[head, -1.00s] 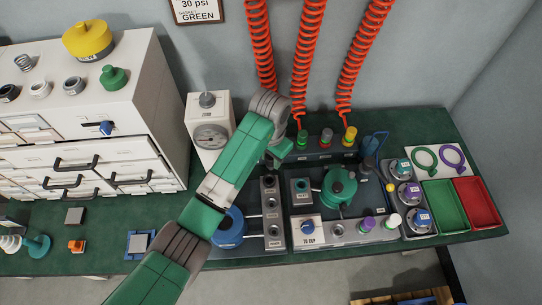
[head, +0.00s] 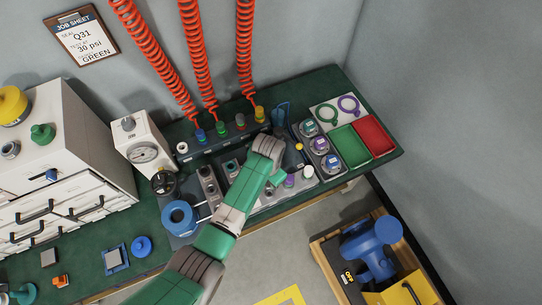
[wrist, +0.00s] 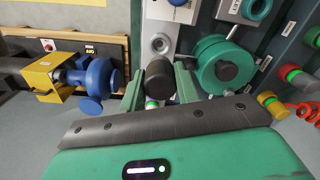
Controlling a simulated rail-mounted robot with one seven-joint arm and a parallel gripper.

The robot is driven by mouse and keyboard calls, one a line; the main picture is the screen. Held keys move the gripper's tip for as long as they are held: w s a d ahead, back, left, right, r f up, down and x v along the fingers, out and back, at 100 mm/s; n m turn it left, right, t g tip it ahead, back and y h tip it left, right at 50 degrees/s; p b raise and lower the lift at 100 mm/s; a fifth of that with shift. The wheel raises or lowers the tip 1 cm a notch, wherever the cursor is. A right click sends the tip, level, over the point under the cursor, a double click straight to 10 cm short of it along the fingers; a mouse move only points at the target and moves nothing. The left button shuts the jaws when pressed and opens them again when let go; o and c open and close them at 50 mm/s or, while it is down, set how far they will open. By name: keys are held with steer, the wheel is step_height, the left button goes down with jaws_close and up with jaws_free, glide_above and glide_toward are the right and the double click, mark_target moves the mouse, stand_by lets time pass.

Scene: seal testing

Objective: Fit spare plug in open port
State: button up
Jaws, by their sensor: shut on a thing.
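In the wrist view my gripper (wrist: 160,72) is shut on a black, round-ended cylindrical plug (wrist: 160,84), held between its two green fingers. Past the plug is a round metal port (wrist: 160,44) with a dark centre, in a grey block; the plug appears apart from it, but the gap is hard to judge. A green round vessel (wrist: 222,66) stands close to the right finger. In the head view my arm hides the fingers, the held plug and most of the vessel.
A blue ring-shaped part (head: 180,218) lies left of my arm. Coloured hose fittings (head: 221,128) line the back. Green (head: 350,146) and red (head: 373,135) trays stand at the right bench end. A blue fixture (head: 370,248) sits on a lower stand.

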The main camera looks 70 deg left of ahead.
steer(key=shift+f+b, duration=2.65)
steer(key=shift+b, duration=0.05)
steer(key=shift+r+p, duration=0.1)
steer(key=shift+p, duration=0.5)
steer(key=shift+f+b, duration=0.95)
steer(key=shift+f, duration=0.55)
steer(key=o, duration=1.1)
step_height(320, 180, up, 8)
steer(key=p, duration=0.3)
steer(key=shift+f, duration=0.1)
